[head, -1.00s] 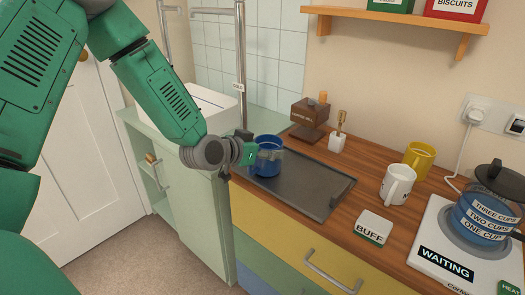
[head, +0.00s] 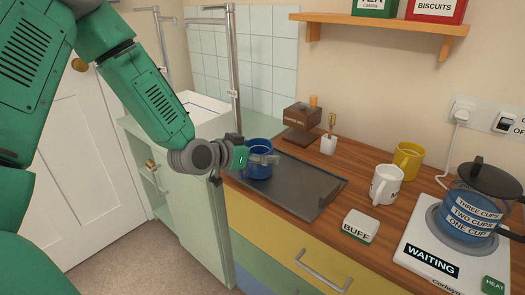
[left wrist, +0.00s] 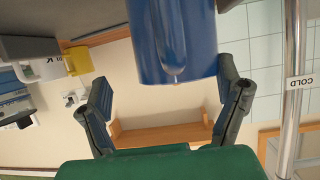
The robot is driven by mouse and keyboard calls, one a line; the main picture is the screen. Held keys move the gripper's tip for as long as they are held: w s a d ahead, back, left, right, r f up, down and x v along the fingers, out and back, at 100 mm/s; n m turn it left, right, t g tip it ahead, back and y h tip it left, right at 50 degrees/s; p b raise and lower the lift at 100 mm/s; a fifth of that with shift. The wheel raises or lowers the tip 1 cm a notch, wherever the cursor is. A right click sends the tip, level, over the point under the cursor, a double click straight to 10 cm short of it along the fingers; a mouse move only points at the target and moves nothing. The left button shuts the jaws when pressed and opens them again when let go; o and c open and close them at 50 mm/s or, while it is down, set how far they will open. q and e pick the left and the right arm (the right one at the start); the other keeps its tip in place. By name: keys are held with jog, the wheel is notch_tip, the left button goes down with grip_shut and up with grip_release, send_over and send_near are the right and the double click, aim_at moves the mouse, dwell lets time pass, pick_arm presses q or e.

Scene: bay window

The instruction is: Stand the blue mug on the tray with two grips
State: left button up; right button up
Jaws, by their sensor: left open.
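The blue mug (head: 258,172) stands upright at the left end of the dark grey tray (head: 305,185). My left gripper (head: 255,157) is open beside it, and one finger crosses in front of the mug. In the left wrist view the picture is upside down, and the mug (left wrist: 185,35) shows large between and beyond the spread fingers (left wrist: 165,88). A narrow raised strip, probably its handle, faces this camera. I cannot tell whether a finger touches the mug. My right gripper is not in view.
A coffee mill (head: 301,120), a brush pot (head: 328,144), a yellow mug (head: 408,158) and a white mug (head: 386,184) stand behind and right of the tray. A BUFF box (head: 360,227) and a kettle on a hot plate (head: 428,250) are farther right. The tray's right part is bare.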

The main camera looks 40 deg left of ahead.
pick_arm(q)
jog(key=s+a+r+p, duration=0.2)
jog(key=s+a+r, duration=0.15)
jog(key=s, duration=0.55)
jog(key=s+d+f+g, duration=0.4)
jog(key=s+f, duration=0.1)
jog(key=f, duration=0.4)
jog(key=s+d+f+g, duration=0.3)
jog(key=s+d+f, duration=0.15)
jog(key=f, duration=0.45)
jog(key=s+d+f+g, duration=0.1)
jog(key=s+f+g, duration=0.2)
jog(key=s, duration=0.4)
jog(key=s+d+f+n+g+y, duration=0.1)
jog(key=s+d+f+g, duration=0.1)
jog(key=s+f, duration=0.4)
jog(key=shift+s+d+f+g+y+p, duration=0.15)
jog(key=shift+s+g+y+p, duration=0.2)
jog(key=shift+s, duration=0.75)
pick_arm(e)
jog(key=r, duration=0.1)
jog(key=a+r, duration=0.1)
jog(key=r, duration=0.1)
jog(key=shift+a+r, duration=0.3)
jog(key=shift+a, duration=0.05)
pick_arm(q)
jog(key=shift+d, duration=0.3)
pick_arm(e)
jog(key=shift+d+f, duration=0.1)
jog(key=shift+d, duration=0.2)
